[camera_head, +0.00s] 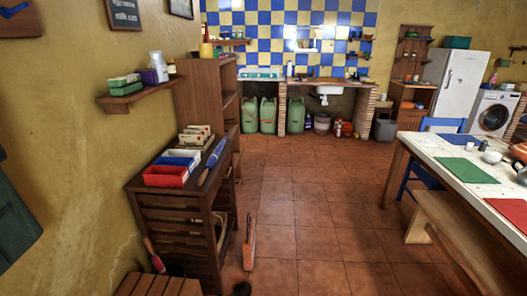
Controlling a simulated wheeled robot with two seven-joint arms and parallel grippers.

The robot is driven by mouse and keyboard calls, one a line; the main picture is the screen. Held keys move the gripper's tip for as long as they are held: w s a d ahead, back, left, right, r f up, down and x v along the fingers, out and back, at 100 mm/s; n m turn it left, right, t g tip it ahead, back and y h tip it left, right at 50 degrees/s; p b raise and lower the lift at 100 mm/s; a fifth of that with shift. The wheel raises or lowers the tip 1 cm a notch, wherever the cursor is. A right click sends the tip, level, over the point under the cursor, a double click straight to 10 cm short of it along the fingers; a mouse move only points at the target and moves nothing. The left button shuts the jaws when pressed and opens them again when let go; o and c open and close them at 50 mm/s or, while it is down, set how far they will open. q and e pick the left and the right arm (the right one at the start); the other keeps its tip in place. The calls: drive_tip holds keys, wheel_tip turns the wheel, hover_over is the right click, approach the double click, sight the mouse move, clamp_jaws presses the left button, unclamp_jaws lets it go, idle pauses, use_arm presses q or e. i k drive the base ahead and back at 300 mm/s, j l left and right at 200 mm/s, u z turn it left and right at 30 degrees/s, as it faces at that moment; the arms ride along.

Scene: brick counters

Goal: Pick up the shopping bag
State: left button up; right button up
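I do not see anything I can clearly identify as a shopping bag. A dark green cloth-like thing (14,222) is by the wall at the left edge, cut off by the frame; I cannot tell what it is. Neither of my grippers shows in the head view. A small dark shape (242,289) is cut off at the bottom edge, and I cannot tell what it is.
A slatted wooden cabinet (165,222) with red and blue boxes stands along the left wall, below a small shelf (150,92). An orange upright thing (249,243) is on the floor beside it. A table (425,146) and bench (450,225) stand right. The tiled floor between is clear.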

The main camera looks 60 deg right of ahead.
sight(249, 243)
drive_tip(key=z, duration=1.75)
drive_tip(key=i+l+u, duration=0.25)
drive_tip(key=k+j, duration=0.05)
